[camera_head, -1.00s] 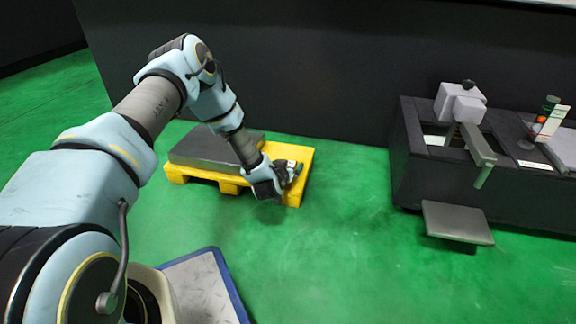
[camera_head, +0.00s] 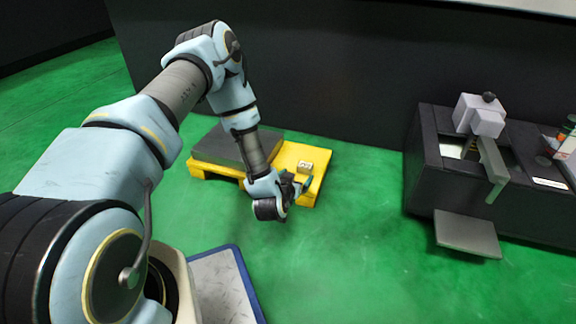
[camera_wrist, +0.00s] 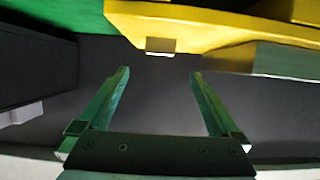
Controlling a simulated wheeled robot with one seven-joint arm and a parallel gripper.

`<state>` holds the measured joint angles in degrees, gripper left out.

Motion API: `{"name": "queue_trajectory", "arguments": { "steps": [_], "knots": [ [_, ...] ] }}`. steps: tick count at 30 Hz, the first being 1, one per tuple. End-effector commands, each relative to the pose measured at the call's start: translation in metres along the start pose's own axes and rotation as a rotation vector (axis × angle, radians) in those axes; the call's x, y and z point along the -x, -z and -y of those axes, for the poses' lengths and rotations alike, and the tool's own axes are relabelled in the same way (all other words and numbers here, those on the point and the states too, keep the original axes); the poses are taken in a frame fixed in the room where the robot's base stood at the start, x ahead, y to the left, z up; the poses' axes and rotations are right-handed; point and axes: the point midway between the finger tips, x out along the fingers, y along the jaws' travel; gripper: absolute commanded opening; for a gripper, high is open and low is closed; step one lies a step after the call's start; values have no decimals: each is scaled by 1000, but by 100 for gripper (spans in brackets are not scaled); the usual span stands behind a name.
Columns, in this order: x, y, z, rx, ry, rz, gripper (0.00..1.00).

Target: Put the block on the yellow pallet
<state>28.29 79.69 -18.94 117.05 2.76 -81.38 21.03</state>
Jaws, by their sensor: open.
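The small pale block (camera_head: 305,167) rests on the bare right part of the yellow pallet (camera_head: 322,158), near its edge. In the wrist view the block (camera_wrist: 160,46) sits at the edge of the yellow surface, ahead of the fingertips and apart from them. My gripper (camera_head: 303,184) is by the pallet's front right corner, on the near side of the block. Its two green fingers (camera_wrist: 160,72) are spread in the wrist view, with nothing between them.
A dark grey slab (camera_head: 222,147) covers the pallet's left part. A dark wall (camera_head: 330,75) stands behind it. A black machine (camera_head: 428,165) with a grey shelf (camera_head: 467,234) stands at right. Green floor (camera_head: 360,240) between is clear.

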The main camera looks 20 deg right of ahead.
Motion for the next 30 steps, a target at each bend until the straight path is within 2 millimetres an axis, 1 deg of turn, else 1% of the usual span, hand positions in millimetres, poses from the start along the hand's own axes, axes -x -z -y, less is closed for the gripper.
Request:
{"name": "queue_trajectory", "arguments": {
  "steps": [6,8,10,11,14,17,18,20,21,23,24,26,27,29,30],
  "knots": [
    [3,0,1,0,0,1,98],
    [2,3,4,-1,0,8,98],
    [2,12,12,-4,-1,28,98],
    [2,18,18,-4,-1,42,98],
    [8,40,44,-4,3,114,98],
    [23,63,78,3,20,216,98],
    [32,71,93,11,32,257,98],
    [49,82,114,23,51,322,98],
    [62,90,127,35,67,364,98],
    [84,100,147,55,94,428,98],
    [100,106,159,72,113,470,98],
    [126,114,177,101,146,531,98],
    [145,119,187,123,167,573,98],
    [176,126,201,162,203,634,98],
    [198,129,208,189,226,673,98]
  ]
}}
